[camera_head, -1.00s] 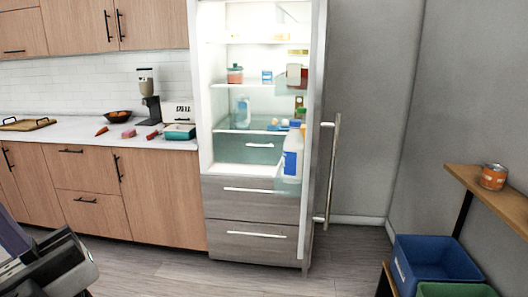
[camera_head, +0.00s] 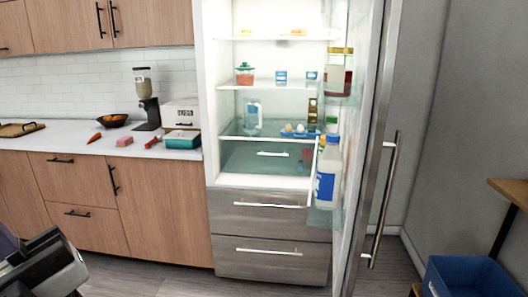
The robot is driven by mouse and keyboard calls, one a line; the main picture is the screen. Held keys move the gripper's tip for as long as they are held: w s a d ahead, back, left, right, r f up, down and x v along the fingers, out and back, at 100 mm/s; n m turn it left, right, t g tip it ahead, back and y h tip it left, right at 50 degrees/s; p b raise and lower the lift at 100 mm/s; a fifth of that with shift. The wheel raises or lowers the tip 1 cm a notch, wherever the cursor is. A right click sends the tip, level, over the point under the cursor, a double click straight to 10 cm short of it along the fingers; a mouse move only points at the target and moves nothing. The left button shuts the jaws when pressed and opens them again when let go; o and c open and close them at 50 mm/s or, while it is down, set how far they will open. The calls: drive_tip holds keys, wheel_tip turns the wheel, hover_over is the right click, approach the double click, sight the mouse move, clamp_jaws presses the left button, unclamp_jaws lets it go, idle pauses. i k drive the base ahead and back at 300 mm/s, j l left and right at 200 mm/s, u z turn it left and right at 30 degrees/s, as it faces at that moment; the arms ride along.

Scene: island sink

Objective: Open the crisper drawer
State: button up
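The crisper drawer (camera_head: 265,160) is a clear compartment at the bottom of the lit fridge interior, with a small light handle (camera_head: 273,154) on its front. It looks shut. The fridge door (camera_head: 373,160) stands open to the right, with a milk jug (camera_head: 326,180) and other bottles in its shelves. My gripper (camera_head: 45,262) is at the lower left of the head view, well apart from the fridge and low in front of the wooden cabinets. Its fingers are not clear enough to tell whether it is open or shut.
Two grey drawers (camera_head: 272,237) lie below the fridge interior, both shut. A counter (camera_head: 95,141) with a grinder (camera_head: 146,100) and food stands left. A blue bin (camera_head: 475,278) and a wooden shelf (camera_head: 510,192) are at the right. Floor in front of the fridge is clear.

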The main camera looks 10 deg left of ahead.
sight(263, 153)
drive_tip(key=i+j, duration=0.75)
drive_tip(key=j, duration=0.15)
drive_tip(key=i+j+u, duration=0.1)
drive_tip(key=i+j, duration=0.8)
drive_tip(key=i, duration=0.3)
drive_tip(key=i+j, duration=0.2)
drive_tip(key=i, duration=0.2)
